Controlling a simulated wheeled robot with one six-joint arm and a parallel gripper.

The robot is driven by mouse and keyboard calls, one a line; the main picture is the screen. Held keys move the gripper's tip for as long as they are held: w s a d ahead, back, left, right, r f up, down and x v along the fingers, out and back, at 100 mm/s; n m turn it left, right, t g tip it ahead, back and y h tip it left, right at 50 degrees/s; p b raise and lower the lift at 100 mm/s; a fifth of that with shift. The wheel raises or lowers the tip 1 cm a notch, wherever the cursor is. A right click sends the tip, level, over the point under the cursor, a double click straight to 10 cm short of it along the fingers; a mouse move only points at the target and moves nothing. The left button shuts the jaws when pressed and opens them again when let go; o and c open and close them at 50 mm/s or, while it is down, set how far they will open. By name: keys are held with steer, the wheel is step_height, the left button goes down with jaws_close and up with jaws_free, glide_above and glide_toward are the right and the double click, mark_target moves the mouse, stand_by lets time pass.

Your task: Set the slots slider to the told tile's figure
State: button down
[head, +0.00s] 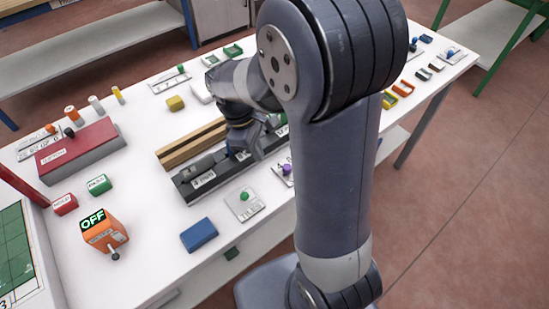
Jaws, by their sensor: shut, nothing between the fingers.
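My gripper (243,154) is shut and empty, low over a long dark block (195,187) with white labels. A plate with a green knob (243,198) reads "TILES" and lies in front of the block. A plate with a purple knob (286,171) lies to its right, partly hidden by my arm. No label reading "slots" is legible, so I cannot tell which slider is the slots slider. A green gridded panel (14,245) at the left edge shows a figure 3; the rest of it is cut off.
Wooden strips (192,143) lie behind the dark block. An orange box (105,232) with an "OFF" sign, a blue block (199,235) and a red box (80,147) stand on the white table (150,270). Small coloured pieces (400,88) lie at the right.

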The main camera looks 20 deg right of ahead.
steer(key=shift+x, duration=1.1)
steer(key=shift+s+d+p, duration=0.2)
steer(key=shift+s+d, duration=0.4)
steer(key=shift+d, duration=0.2)
steer(key=shift+s+d+p, duration=0.2)
steer(key=shift+s+d, duration=0.45)
steer(key=shift+d, duration=0.2)
steer(key=d, duration=0.2)
steer(key=w+d, duration=0.1)
steer(key=d, duration=0.2)
steer(key=w+d+p, duration=0.1)
steer(key=d, duration=0.1)
steer(key=shift+w+d, duration=0.2)
steer(key=shift+w, duration=0.05)
